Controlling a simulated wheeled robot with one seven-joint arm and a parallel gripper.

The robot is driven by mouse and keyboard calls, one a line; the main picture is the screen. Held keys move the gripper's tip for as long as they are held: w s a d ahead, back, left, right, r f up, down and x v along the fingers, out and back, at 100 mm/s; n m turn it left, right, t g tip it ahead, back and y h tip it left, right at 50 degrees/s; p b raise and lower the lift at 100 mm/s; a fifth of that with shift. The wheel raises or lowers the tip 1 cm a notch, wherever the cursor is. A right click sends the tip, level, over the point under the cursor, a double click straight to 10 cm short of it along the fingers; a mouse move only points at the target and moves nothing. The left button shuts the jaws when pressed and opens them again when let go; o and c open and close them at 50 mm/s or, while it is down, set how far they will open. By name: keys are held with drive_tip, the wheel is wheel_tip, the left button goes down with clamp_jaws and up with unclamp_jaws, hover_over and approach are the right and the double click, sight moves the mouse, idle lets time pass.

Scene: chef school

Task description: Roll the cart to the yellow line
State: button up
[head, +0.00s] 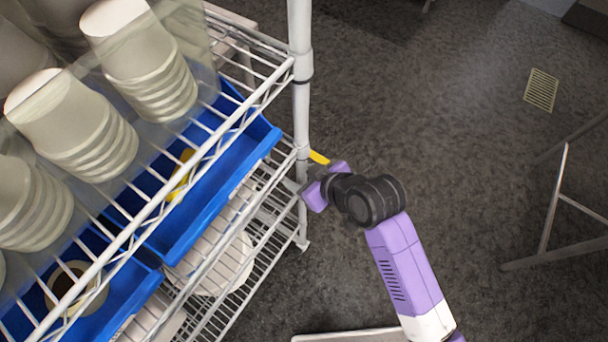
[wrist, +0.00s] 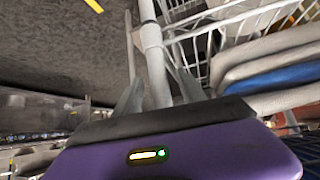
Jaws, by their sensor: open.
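The cart (head: 301,110) is a wire rack with white posts and shelves, filling the left of the head view. Its corner post also shows in the wrist view (wrist: 153,50). My gripper (head: 304,187) is at this post, below the upper shelf. In the wrist view my gripper (wrist: 158,92) is open, with one finger on each side of the post; I cannot tell whether they touch it. A short piece of the yellow line (head: 319,157) shows on the floor just beyond the post, and a piece shows in the wrist view (wrist: 94,5). The cart hides the rest.
The cart carries stacked white cups (head: 150,75), blue bins (head: 215,195) and white dishes (head: 225,265) on lower shelves. A grey metal frame (head: 555,205) stands at the right. A floor grate (head: 541,90) lies at the upper right. The dark floor between is clear.

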clamp_jaws()
idle(1.4)
